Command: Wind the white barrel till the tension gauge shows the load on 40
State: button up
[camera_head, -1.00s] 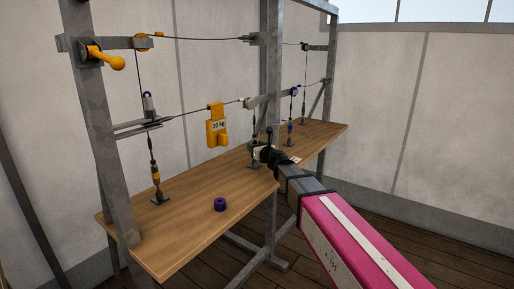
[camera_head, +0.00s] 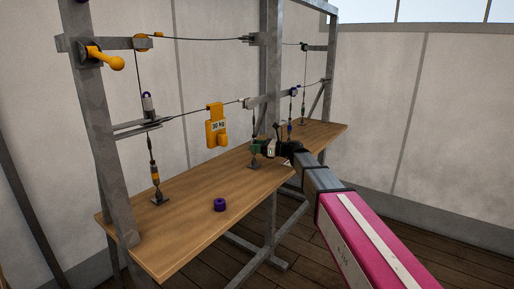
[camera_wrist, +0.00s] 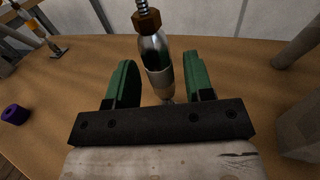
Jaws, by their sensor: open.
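My gripper (camera_wrist: 158,63) is open, its two green fingers apart. Between them in the wrist view stands a slightly tilted, pale metallic barrel (camera_wrist: 158,72) with a dark green part and a brown nut on top. Gaps show on both sides of it, and neither finger visibly touches it. I cannot tell whether this is the white barrel. In the head view my gripper (camera_head: 256,149) is at the middle hanging rigging line, above the bench, and covers much of its lower part. I cannot make out a tension gauge or a reading.
A purple ring (camera_head: 220,204) lies on the wooden bench (camera_head: 190,222). An orange-banded turnbuckle (camera_head: 155,174) stands left, a blue-marked one (camera_head: 289,131) right. Steel posts (camera_head: 112,150) frame the bench.

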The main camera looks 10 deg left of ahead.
jog(key=shift+n+g, duration=0.5)
jog(key=shift+g, duration=0.3)
jog(key=shift+f, duration=0.35)
grip_shut()
jog(key=shift+s+m+t, duration=0.2)
jog(key=shift+m+t, duration=0.3)
jog(key=shift+t, duration=0.3)
jog(key=m+t, duration=0.1)
jog(key=t, duration=0.1)
jog(key=m+t+h, duration=0.1)
jog(key=m+t, duration=0.2)
jog(key=t, duration=0.1)
jog(key=shift+s+t+h, duration=0.3)
jog(key=shift+s, duration=0.05)
jog(key=m+t+h, duration=0.3)
jog(key=m+t, duration=0.1)
jog(key=m+t+h, duration=0.2)
jog(key=shift+a+t+h, duration=0.3)
jog(key=shift+t, duration=0.1)
